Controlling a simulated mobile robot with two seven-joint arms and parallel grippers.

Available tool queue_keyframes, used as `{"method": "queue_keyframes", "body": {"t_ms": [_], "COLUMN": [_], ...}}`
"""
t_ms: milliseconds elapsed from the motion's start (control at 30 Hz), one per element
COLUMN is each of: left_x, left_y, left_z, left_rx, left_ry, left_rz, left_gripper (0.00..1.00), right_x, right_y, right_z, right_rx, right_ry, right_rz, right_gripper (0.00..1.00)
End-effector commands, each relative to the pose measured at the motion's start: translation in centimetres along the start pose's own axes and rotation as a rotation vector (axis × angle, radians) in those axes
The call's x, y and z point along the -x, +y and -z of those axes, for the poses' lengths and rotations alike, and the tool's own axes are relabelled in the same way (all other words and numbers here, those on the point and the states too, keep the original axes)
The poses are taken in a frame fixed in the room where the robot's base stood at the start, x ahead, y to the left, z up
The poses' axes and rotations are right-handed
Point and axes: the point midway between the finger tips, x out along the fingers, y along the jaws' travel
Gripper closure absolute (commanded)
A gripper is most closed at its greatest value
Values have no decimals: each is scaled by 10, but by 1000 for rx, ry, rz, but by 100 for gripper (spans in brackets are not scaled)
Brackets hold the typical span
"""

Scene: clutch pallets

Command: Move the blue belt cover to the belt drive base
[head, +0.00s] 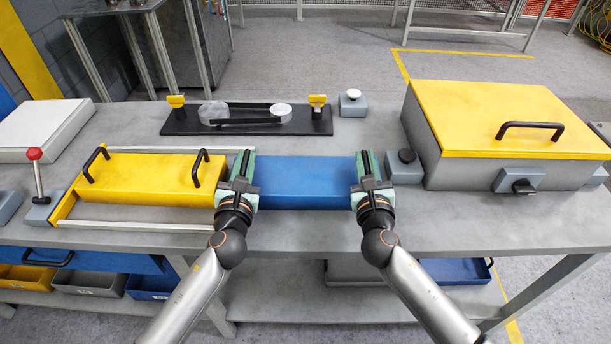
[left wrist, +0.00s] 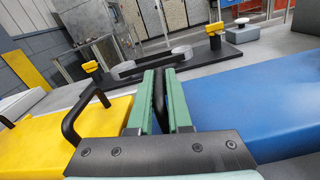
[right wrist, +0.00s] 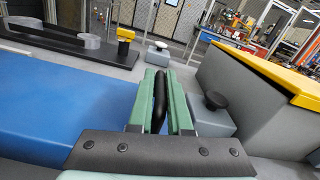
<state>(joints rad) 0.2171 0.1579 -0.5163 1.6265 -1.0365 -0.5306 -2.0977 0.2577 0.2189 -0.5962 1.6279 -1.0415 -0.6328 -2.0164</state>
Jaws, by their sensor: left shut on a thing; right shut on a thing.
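The blue belt cover (head: 307,182) is a long blue box at the front middle of the grey workbench. My left gripper (head: 240,175) is shut on the black handle at its left end; the handle shows between the green fingers in the left wrist view (left wrist: 160,98). My right gripper (head: 370,172) is shut on the black handle at its right end, seen in the right wrist view (right wrist: 160,98). The belt drive base (head: 180,124) is a black plate behind the cover, with two pulleys, a black belt and a yellow block near each end. Whether the cover touches the bench is hidden.
A yellow cover (head: 140,178) with two black handles lies in a frame to the left. A grey box with a yellow lid (head: 500,110) stands right. A red-knobbed lever (head: 36,170) is far left. Small button boxes (head: 352,104) stand near the base and right gripper.

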Motion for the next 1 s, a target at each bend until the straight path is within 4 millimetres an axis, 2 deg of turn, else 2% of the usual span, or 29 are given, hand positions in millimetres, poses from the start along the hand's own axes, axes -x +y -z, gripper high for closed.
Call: {"method": "queue_keyframes", "body": {"t_ms": [367,800,1000], "left_x": [-1,-1,-1], "left_y": [5,13,15], "left_z": [-5,-40,-50], "left_rx": [-6,-7,-7], "left_ry": [-1,-1,-1], "left_rz": [-9,-11,-11], "left_gripper": [100,100,100], "right_x": [-1,-1,-1], "right_y": [-5,-13,-15], "right_z": [-5,-40,-50], "right_rx": [6,7,7], "right_ry": [-1,-1,-1], "right_rz": [9,10,11], "right_gripper": [100,100,100]}}
